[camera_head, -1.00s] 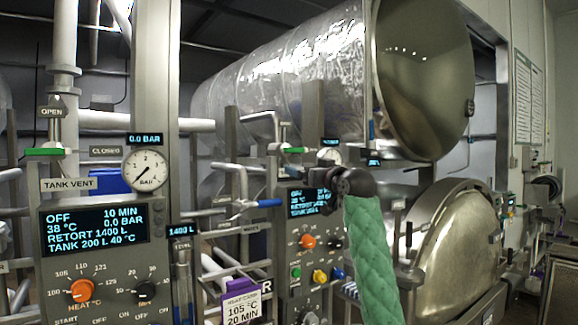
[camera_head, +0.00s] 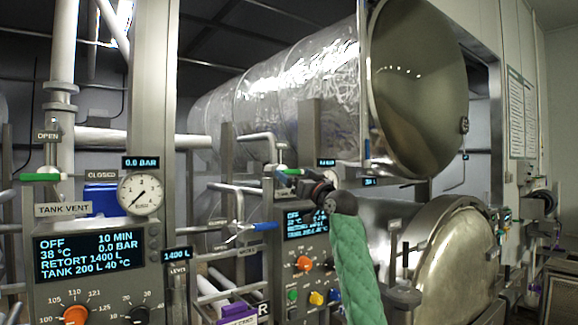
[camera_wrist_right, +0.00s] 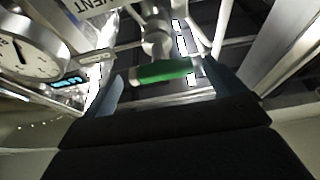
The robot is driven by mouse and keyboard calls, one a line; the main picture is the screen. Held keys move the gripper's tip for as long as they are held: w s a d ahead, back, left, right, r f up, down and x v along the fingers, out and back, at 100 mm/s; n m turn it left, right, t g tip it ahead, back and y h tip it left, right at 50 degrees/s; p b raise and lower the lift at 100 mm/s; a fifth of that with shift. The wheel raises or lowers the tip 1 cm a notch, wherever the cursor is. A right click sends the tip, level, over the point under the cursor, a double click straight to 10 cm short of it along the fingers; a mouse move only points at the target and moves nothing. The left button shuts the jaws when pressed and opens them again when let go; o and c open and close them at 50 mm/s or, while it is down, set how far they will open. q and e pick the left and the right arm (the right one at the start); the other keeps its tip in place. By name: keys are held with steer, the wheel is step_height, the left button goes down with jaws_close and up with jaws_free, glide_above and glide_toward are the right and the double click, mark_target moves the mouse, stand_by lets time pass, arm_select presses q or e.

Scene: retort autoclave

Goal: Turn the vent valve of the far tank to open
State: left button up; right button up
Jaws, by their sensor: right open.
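The far tank's vent valve has a green handle (camera_head: 291,171), small and partly hidden by my right gripper (camera_head: 283,177) in the head view. In the right wrist view the green handle (camera_wrist_right: 165,73) lies crosswise between the two bluish fingers of my right gripper (camera_wrist_right: 167,85), with a finger near each end. The fingers are apart; I cannot tell whether either touches the handle. A metal valve stem (camera_wrist_right: 157,35) rises behind it. A vent sign (camera_wrist_right: 100,4) is partly in view there. My left gripper is not in view.
A round gauge (camera_wrist_right: 28,47) sits close on the left in the wrist view. In the head view, the near tank's similar green handle (camera_head: 40,177) is at left. A blue-handled valve (camera_head: 262,226) and control panel (camera_head: 305,222) lie below my gripper. The large open retort door (camera_head: 418,85) hangs above right.

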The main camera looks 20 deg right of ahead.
mark_target(295, 173)
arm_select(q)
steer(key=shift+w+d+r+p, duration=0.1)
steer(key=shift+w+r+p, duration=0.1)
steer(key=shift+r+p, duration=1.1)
arm_select(e)
steer(key=shift+x, duration=2.2)
arm_select(q)
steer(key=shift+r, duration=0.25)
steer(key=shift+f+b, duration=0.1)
steer(key=shift+b, duration=0.25)
arm_select(e)
steer(key=c, duration=1)
